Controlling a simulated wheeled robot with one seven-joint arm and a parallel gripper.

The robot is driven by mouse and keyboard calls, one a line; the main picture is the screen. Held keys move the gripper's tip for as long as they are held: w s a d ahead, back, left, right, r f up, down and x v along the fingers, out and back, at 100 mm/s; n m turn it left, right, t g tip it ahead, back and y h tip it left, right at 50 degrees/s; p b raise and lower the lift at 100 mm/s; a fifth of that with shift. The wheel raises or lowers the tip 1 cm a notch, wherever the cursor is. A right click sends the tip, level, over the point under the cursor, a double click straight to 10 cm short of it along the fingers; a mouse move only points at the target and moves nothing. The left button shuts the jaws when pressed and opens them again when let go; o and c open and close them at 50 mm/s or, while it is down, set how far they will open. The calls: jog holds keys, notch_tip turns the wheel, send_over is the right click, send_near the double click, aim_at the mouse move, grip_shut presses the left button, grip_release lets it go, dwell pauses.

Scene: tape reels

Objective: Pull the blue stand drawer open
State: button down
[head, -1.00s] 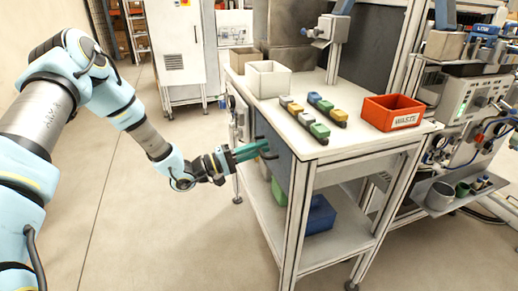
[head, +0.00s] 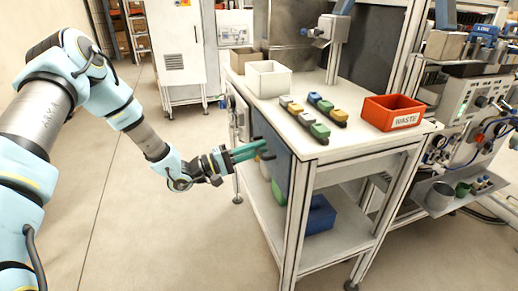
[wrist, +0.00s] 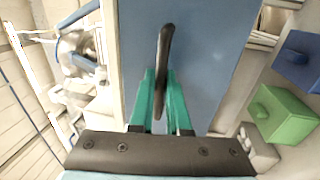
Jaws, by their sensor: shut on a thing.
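The blue drawer front (head: 283,168) is on the left side of the white-topped stand, below the tabletop. It looks flush with the frame, and its flat blue face (wrist: 215,55) fills the middle of the wrist view. A dark bar handle (wrist: 164,50) stands out from it. My gripper (head: 262,149) reaches in from the left, its teal fingers pointing at the drawer. In the wrist view the fingers (wrist: 160,98) are on either side of the handle and shut on it. The handle is mostly hidden by the fingers in the head view.
On the stand top are a white box (head: 268,79), rows of small coloured blocks (head: 305,118) and a red WASTE bin (head: 392,112). A blue bin (head: 320,214) and a green bin (wrist: 285,114) sit on the lower shelf. The floor left of the stand is clear.

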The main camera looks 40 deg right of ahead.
jog(key=r+v, duration=0.2)
jog(key=v, duration=0.9)
jog(key=r+v, duration=0.2)
jog(key=v, duration=0.8)
jog(key=shift+p+v, duration=0.3)
jog(key=shift+v, duration=0.45)
jog(key=c, duration=1.2)
grip_release()
jog(key=shift+w, duration=0.1)
jog(key=shift+o, duration=0.2)
jog(key=b+v, duration=0.2)
jog(key=v, duration=0.8)
jog(key=shift+a, duration=0.4)
jog(key=shift+w, duration=0.15)
